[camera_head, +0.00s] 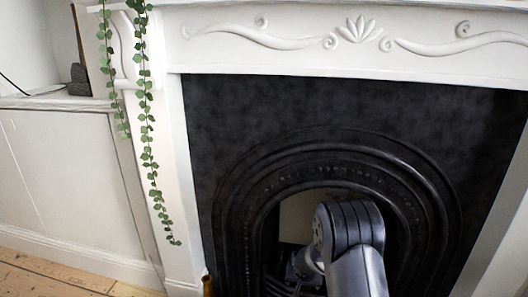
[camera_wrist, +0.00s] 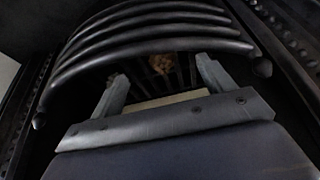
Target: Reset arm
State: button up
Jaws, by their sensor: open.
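My arm reaches across the lower right of the head view, in front of the black fireplace (camera_head: 330,115). In the wrist view my gripper (camera_wrist: 160,80) has its two grey fingers spread apart, with nothing visibly held between them. The fingers point toward the dark fireplace opening, under its curved black bars (camera_wrist: 150,38). A small brownish thing (camera_wrist: 162,64) shows in the dark beyond the fingers; I cannot tell what it is. In the head view my arm hides much of the opening, and the fingertips are not clear.
A white mantel surround (camera_head: 300,40) frames the fireplace. Green trailing vines (camera_head: 147,130) hang at its left side. A narrow amber object (camera_head: 207,286) stands at the bottom edge, left of my arm. A white cabinet (camera_head: 65,180) is at left, with bare floorboards (camera_head: 50,275) before it.

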jog(key=s+r+p, duration=0.2)
jog(key=s, duration=0.3)
jog(key=shift+s+a+r, duration=0.25)
jog(key=shift+s+r, duration=0.05)
dwell(0.4)
